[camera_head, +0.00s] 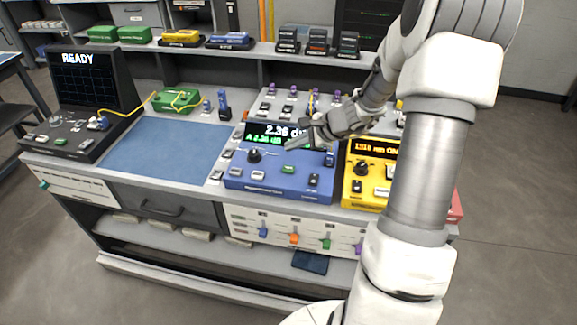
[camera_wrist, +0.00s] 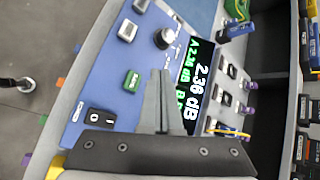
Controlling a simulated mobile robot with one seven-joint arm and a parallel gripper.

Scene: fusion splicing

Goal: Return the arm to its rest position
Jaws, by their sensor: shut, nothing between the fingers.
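My gripper (camera_head: 293,144) is shut and empty. It hangs over the blue power meter (camera_head: 285,180), just in front of the meter's display. In the wrist view my gripper (camera_wrist: 160,78) shows its two fingers together, pointing at the blue meter (camera_wrist: 112,75). The meter's display (camera_wrist: 195,80) reads 2.36 dB, partly covered by the fingers. A gap between the fingertips and the panel cannot be judged surely. My arm reaches in from the right side of the head view, bent at the elbow.
The yellow device (camera_head: 370,165) stands right of the blue meter, partly behind my arm. A blue mat (camera_head: 165,150) lies clear at left. The black splicer (camera_head: 85,100) shows READY, and a yellow fibre runs to a green box (camera_head: 178,98). A shelf (camera_head: 265,50) with several devices is behind.

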